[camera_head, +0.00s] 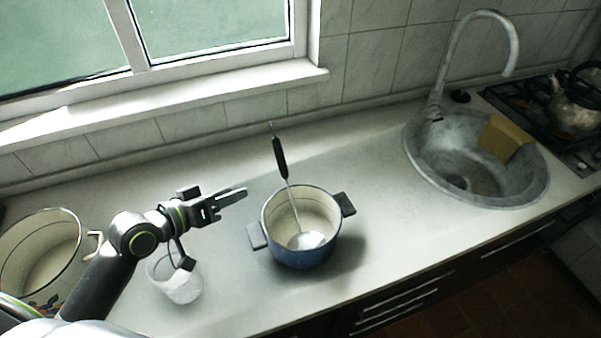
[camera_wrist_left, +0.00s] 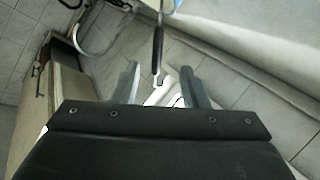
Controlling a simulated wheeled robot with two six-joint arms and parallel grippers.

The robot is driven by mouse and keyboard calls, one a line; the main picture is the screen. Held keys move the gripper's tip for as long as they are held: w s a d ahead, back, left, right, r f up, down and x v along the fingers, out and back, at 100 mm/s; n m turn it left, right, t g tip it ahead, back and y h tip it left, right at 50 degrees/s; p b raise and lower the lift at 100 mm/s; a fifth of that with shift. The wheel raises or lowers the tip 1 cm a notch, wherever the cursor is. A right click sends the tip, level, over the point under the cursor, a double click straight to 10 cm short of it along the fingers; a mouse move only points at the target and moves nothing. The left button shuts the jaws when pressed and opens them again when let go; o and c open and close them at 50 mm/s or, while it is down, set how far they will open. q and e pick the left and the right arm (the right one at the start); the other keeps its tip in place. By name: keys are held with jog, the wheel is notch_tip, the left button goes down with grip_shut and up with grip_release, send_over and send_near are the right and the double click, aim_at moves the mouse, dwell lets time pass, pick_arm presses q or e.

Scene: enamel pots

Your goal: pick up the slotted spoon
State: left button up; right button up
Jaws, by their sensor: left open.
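The slotted spoon (camera_head: 281,160) has a black handle and a pale metal bowl. It leans inside a blue enamel pot (camera_head: 303,254), with its handle rising above the far rim. In the left wrist view the spoon's dark handle (camera_wrist_left: 158,50) shows beyond the fingers. My left gripper (camera_head: 243,192) is open and empty, left of the spoon's shaft and apart from it. It also shows in the left wrist view (camera_wrist_left: 160,82), with its two fingers spread. My right gripper is not in view.
A glass jar (camera_head: 182,288) stands below my left arm. A large cream pot (camera_head: 40,262) stands at the far left. The round sink (camera_head: 435,178) with a tall tap (camera_head: 440,85) is at the right. The counter (camera_head: 385,205) between pot and sink is clear.

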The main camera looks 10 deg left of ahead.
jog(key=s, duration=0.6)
pick_arm(q)
jog(key=p, duration=0.3)
send_near(282, 172)
jog(key=x, duration=0.4)
jog(key=shift+w+d+f, duration=0.15)
jog(key=shift+w+f, duration=0.05)
jog(key=shift+w+d+f, duration=0.15)
jog(key=shift+w, duration=0.1)
jog(key=shift+w+d+f, duration=0.1)
jog(key=shift+w+d, duration=0.05)
jog(key=shift+w, duration=0.15)
jog(key=shift+w+d+p, duration=0.3)
jog(key=shift+w, duration=0.25)
jog(key=p+x, duration=0.1)
jog(key=x, duration=0.2)
jog(key=shift+w+d+f, duration=0.1)
jog(key=shift+w+f, duration=0.1)
jog(key=shift+w, duration=0.1)
jog(key=shift+w+f, duration=0.1)
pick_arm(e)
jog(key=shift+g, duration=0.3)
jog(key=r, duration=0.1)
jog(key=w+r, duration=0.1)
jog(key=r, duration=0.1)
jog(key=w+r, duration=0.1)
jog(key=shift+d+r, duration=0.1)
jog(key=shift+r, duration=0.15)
